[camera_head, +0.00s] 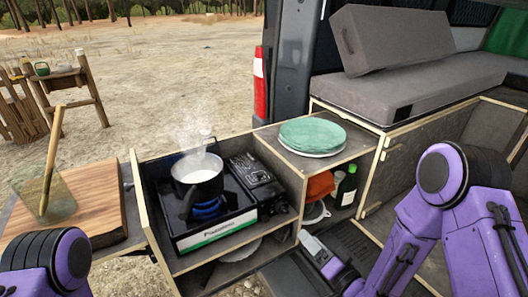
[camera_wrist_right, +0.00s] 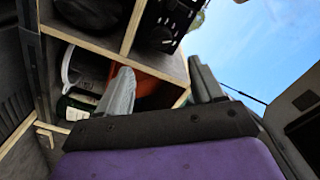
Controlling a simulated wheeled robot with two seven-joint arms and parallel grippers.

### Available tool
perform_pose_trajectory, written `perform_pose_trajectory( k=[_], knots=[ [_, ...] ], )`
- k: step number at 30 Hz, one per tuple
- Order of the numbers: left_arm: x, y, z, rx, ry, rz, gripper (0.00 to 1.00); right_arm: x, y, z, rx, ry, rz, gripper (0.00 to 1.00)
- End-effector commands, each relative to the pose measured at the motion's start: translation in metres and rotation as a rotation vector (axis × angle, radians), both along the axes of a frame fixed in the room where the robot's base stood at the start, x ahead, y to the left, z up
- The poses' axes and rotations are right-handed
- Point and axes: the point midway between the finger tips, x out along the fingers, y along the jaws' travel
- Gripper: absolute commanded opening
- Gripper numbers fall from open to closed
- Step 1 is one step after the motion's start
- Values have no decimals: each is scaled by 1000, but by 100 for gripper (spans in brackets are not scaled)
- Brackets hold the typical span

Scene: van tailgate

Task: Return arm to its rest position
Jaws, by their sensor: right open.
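My right arm (camera_head: 445,215) bends in from the right side of the head view. Its gripper (camera_head: 322,254) is low in front of the open shelf of the kitchen box. In the right wrist view my right gripper (camera_wrist_right: 160,68) has its two grey fingers apart, with nothing held between them. An orange cloth (camera_wrist_right: 150,88) shows behind the fingers, inside the shelf. My left arm (camera_head: 60,262) shows only as a purple joint at the lower left; its gripper is out of the frame.
A steaming pot (camera_head: 198,178) stands on a lit gas stove (camera_head: 215,228). Green plates (camera_head: 312,135) are stacked on the box top. An orange cloth (camera_head: 320,186) and a dark green bottle (camera_head: 347,186) are in the shelf. A glass jar (camera_head: 58,200) stands on the wooden board (camera_head: 105,200).

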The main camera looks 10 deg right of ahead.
Motion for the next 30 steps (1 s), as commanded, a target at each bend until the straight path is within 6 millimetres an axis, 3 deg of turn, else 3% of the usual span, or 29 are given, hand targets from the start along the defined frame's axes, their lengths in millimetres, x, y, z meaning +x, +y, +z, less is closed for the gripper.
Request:
perform_pose_trajectory(
  k=[2,5,8,9,13,15,19,22,30],
  knots=[
    [0,0,0,0,0,0,39,0,-2,-10,-58,35,-10,67],
    [0,0,0,0,0,0,39,-9,-19,-47,-210,192,-98,67],
    [0,0,0,0,0,0,39,-57,-45,-117,-405,501,-194,67],
    [0,0,0,0,0,0,39,-84,-55,-141,-469,628,-221,67],
    [0,0,0,0,0,0,39,-174,-82,-193,-622,972,-288,67],
    [0,0,0,0,0,0,39,-214,-90,-207,-678,1096,-309,67],
    [0,0,0,0,0,0,39,-256,-93,-219,-736,1193,-291,67],
    [0,0,0,0,0,0,39,-264,-93,-222,-742,1208,-282,67],
    [0,0,0,0,0,0,39,-263,-93,-222,-740,1206,-283,67]
  ],
)
